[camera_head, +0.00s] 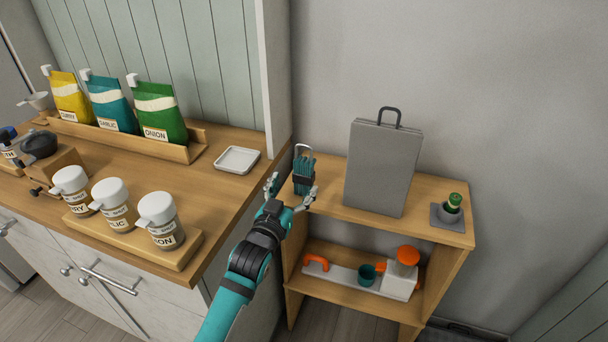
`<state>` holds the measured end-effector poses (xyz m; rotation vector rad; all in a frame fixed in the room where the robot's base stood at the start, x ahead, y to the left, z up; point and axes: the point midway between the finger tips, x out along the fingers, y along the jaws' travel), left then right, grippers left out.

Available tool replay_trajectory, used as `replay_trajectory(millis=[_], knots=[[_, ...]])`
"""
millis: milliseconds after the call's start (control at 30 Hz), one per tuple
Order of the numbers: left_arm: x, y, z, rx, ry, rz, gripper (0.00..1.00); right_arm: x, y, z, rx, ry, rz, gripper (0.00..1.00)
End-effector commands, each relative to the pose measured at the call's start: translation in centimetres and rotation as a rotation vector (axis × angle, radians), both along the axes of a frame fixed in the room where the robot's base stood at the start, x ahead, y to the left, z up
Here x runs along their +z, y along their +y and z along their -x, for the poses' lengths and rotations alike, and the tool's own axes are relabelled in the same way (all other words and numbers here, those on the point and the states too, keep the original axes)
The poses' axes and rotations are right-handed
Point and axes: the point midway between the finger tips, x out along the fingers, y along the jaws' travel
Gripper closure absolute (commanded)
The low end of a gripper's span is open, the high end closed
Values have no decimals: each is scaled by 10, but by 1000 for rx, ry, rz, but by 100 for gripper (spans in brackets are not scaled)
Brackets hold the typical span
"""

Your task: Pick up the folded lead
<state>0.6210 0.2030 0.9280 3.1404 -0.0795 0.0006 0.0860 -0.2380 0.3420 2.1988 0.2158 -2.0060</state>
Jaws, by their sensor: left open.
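The folded lead (304,169) is a teal bundle with a dark band and a metal loop at its top. It stands upright at the left end of the wooden shelf unit's top. My left gripper (293,184) is open, with one finger on the left side of the lead and the other at its lower right. I cannot tell whether the fingers touch it. The lead's lower end is partly hidden by the gripper. My right gripper is not in view.
A grey case (382,167) stands to the right of the lead on the shelf unit (330,206). A green bottle (453,202) sits in a grey holder at the right end. The counter (216,205) at the left bears a white dish (237,160), jars and pouches.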

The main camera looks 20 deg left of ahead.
Motion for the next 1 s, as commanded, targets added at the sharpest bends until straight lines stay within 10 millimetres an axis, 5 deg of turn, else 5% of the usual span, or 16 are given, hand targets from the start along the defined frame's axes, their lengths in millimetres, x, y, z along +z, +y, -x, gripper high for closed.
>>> replay_trajectory(millis=[600, 900, 1000], knots=[[3, -4, -69, 0, 1, -1, 23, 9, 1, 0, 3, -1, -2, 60], [2, -4, -73, 0, 1, 0, 23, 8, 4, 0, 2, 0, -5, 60], [2, -4, -73, 0, 1, 0, 36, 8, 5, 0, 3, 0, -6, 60]])
